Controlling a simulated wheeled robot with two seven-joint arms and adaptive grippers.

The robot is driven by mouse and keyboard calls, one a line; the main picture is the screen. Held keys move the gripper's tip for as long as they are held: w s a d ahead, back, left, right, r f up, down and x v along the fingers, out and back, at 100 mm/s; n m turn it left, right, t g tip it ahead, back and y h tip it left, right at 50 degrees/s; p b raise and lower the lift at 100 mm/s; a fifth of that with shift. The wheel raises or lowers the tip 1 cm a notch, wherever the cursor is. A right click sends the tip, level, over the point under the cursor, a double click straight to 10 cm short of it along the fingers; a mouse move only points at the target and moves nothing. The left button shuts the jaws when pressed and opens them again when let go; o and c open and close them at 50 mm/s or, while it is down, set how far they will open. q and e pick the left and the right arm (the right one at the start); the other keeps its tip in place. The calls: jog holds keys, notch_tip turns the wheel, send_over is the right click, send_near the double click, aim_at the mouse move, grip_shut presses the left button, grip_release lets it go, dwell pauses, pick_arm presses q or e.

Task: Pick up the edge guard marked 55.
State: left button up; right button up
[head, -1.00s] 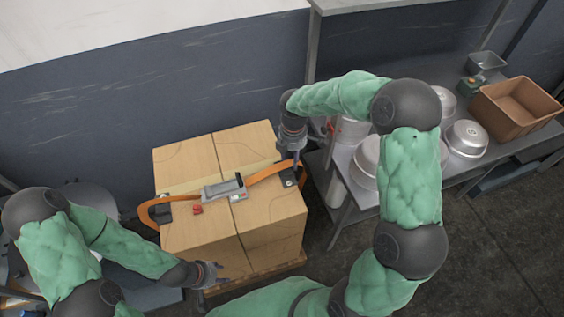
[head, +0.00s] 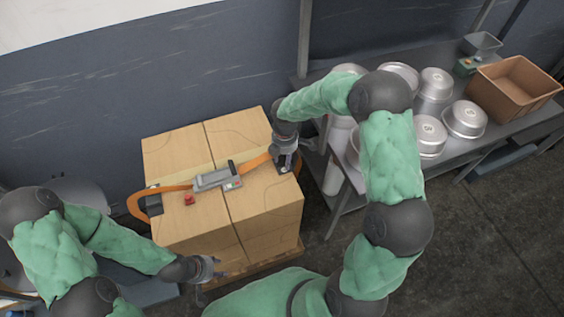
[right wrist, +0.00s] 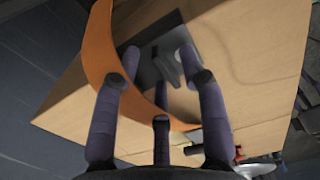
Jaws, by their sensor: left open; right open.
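A dark edge guard (head: 281,168) sits on the right edge of the cardboard boxes (head: 200,225), by the end of the orange strap (head: 254,163). I cannot read a number on it. Another dark edge guard (head: 153,204) sits at the left edge, under the strap. My right gripper (head: 288,162) is open right above the right guard. In the right wrist view, my right gripper's fingers (right wrist: 158,68) are spread around the blurred dark guard (right wrist: 160,72), with the strap (right wrist: 100,50) beside it. My left gripper (head: 214,272) is open and empty near the front of the boxes.
A grey strap buckle (head: 216,178) and a small red piece (head: 189,199) lie on the boxes. The boxes rest on a wooden pallet (head: 262,264). A metal table at the right holds several metal pans (head: 465,118) and a brown bin (head: 514,88).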

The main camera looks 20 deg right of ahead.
jog(key=shift+f, duration=0.35)
jog(key=shift+r, duration=0.1)
grip_shut()
